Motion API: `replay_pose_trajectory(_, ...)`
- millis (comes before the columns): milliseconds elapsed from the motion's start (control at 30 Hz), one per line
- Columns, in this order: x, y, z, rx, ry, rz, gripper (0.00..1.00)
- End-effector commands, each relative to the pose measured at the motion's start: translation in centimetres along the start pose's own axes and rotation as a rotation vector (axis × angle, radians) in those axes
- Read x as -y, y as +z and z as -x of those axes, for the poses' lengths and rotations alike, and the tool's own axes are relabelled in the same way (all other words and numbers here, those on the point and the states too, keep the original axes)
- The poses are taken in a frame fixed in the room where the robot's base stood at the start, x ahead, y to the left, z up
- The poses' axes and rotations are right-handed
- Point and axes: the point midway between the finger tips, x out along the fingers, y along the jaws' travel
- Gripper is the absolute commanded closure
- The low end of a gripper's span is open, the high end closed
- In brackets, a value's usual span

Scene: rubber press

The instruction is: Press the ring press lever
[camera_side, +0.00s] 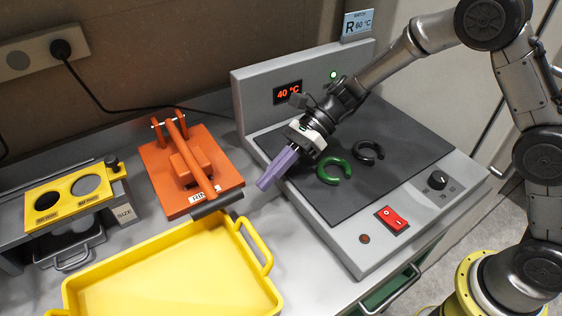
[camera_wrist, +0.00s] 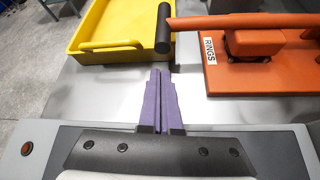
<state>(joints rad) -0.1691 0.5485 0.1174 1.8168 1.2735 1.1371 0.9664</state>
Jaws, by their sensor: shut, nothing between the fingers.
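The orange ring press (camera_side: 163,181) stands on the counter left of the grey heater. Its lever has an orange arm and a dark handle (camera_side: 217,203) that points toward the front of the counter. In the wrist view the press base (camera_wrist: 262,75) carries a "RINGS" label, and the dark handle (camera_wrist: 163,28) is at the top middle. My gripper (camera_side: 264,186) has purple fingers, shut and empty, above the left edge of the heater. In the wrist view the fingers (camera_wrist: 160,78) point at the handle, with a gap between them.
A yellow tray (camera_side: 160,240) lies in front of the press, close to the handle. The grey heater (camera_side: 350,262) reads 40 °C and bears a green open ring (camera_side: 334,171) and a black one (camera_side: 368,152). A yellow two-hole sizing stand (camera_side: 66,203) is at the left.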

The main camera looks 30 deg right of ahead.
Motion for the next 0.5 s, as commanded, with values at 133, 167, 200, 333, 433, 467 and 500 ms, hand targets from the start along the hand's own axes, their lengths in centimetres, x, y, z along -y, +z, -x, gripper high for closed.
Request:
replay_pose_trajectory(133, -0.1, 0.0, -2.3, -0.001, 0.002, 0.000, 1.00)
replay_pose_trajectory(167, 0.0, 0.0, -2.6, -0.001, 0.002, 0.000, 1.00)
replay_pose_trajectory(200, 0.0, 0.0, -3.0, -0.001, 0.001, 0.001, 1.00)
replay_pose_trajectory(333, 0.0, 0.0, -3.7, -0.001, 0.000, 0.001, 1.00)
replay_pose_trajectory(433, 0.0, 0.0, -3.9, -0.001, -0.001, 0.001, 1.00)
replay_pose_trajectory(467, 0.0, 0.0, -3.9, -0.001, -0.001, 0.001, 1.00)
replay_pose_trajectory(500, 0.0, 0.0, -3.9, 0.000, -0.001, 0.001, 1.00)
